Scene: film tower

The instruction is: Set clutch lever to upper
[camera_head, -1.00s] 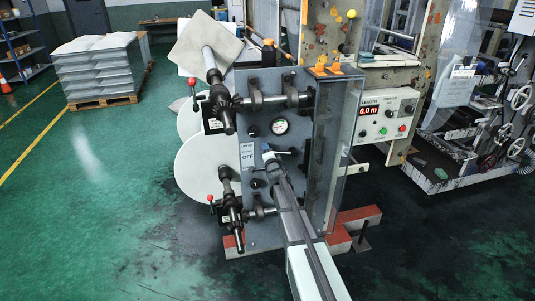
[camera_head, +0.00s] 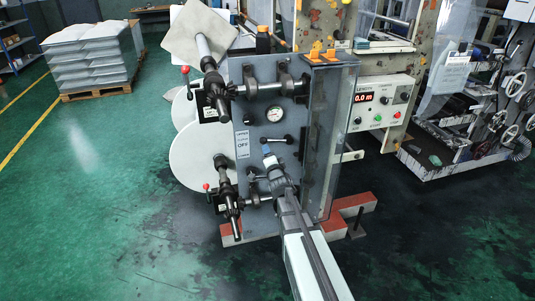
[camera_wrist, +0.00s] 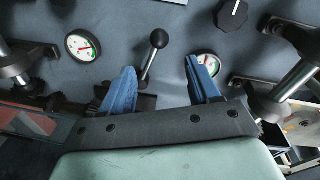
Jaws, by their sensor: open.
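The clutch lever has a black ball knob on a metal stem and stands out from the grey panel (camera_head: 250,105). In the wrist view the lever (camera_wrist: 158,40) rises between my fingers, nearer the left one, from a dark base partly hidden by that finger. In the head view the lever (camera_head: 282,139) points right, below the gauge. My gripper (camera_wrist: 160,66) is open, its blue fingers apart on either side of the lever; I see no contact. In the head view my gripper (camera_head: 267,152) is just below the lever. A label (camera_head: 242,144) reading OFF is left of it.
One gauge (camera_wrist: 83,45) is left of the lever and another (camera_wrist: 207,63) lies behind my right finger. A black dial (camera_wrist: 232,14) is at the upper right. Roller shafts (camera_head: 265,88) stick out from the panel. A control box (camera_head: 382,103) stands to the right.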

